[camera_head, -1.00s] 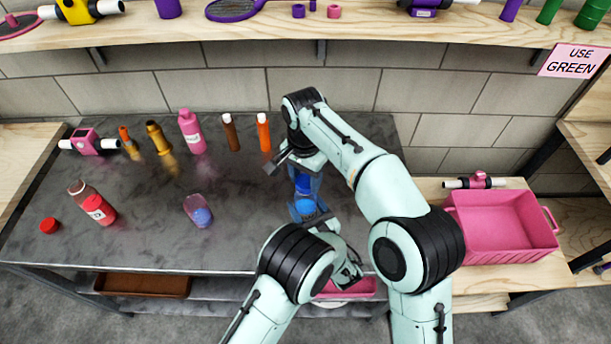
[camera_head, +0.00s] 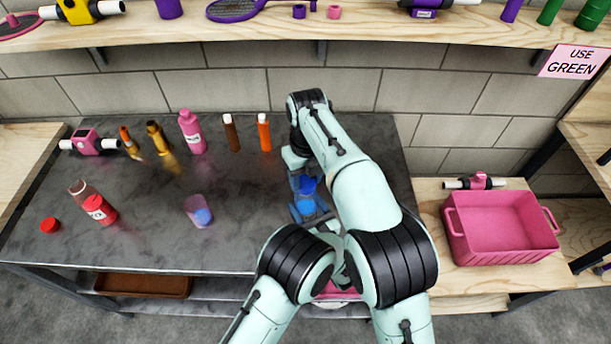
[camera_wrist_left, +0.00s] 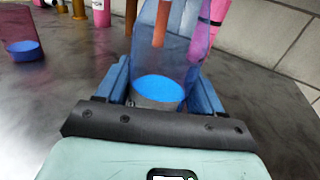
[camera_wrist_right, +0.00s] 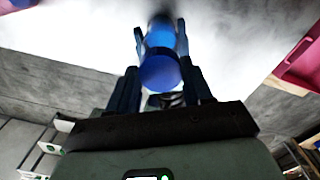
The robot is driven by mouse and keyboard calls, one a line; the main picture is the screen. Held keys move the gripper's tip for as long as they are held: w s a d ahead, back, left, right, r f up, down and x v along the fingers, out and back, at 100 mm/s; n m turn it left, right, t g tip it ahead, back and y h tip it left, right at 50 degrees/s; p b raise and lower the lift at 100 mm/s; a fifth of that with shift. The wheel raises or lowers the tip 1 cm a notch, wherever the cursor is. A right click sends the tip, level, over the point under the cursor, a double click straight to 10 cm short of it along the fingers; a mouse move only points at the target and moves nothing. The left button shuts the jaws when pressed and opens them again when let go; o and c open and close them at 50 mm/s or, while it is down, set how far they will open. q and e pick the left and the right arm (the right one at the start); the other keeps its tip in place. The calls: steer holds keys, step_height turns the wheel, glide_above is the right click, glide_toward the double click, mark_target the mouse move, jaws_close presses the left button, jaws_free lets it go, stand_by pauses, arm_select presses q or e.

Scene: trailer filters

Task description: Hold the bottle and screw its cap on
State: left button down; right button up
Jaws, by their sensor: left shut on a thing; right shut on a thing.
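A clear bottle with blue liquid (camera_head: 307,207) stands near the front right of the grey table. In the left wrist view, its blue liquid (camera_wrist_left: 160,89) shows between the fingers of my left gripper (camera_wrist_left: 161,76), which is shut on the bottle. My right gripper (camera_wrist_right: 160,30) is above it, shut on the blue cap (camera_head: 307,184). The cap also shows between the right fingers in the right wrist view (camera_wrist_right: 160,70). Cap and bottle line up closely in the head view; whether the threads engage cannot be told. My arms hide part of the left gripper.
Left on the table (camera_head: 130,245) are a red-liquid bottle (camera_head: 97,207), a loose red cap (camera_head: 50,225) and an open cup-like bottle (camera_head: 198,211). Several bottles, including a pink one (camera_head: 192,131), line the back. A pink crate (camera_head: 500,240) stands right. A shelf (camera_head: 360,25) runs above.

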arm_select(q)
steer(key=shift+f, duration=0.1)
arm_select(e)
steer(key=o, duration=1)
steer(key=shift+r, duration=0.1)
steer(key=shift+r, duration=2.15)
steer(key=shift+c, duration=0.4)
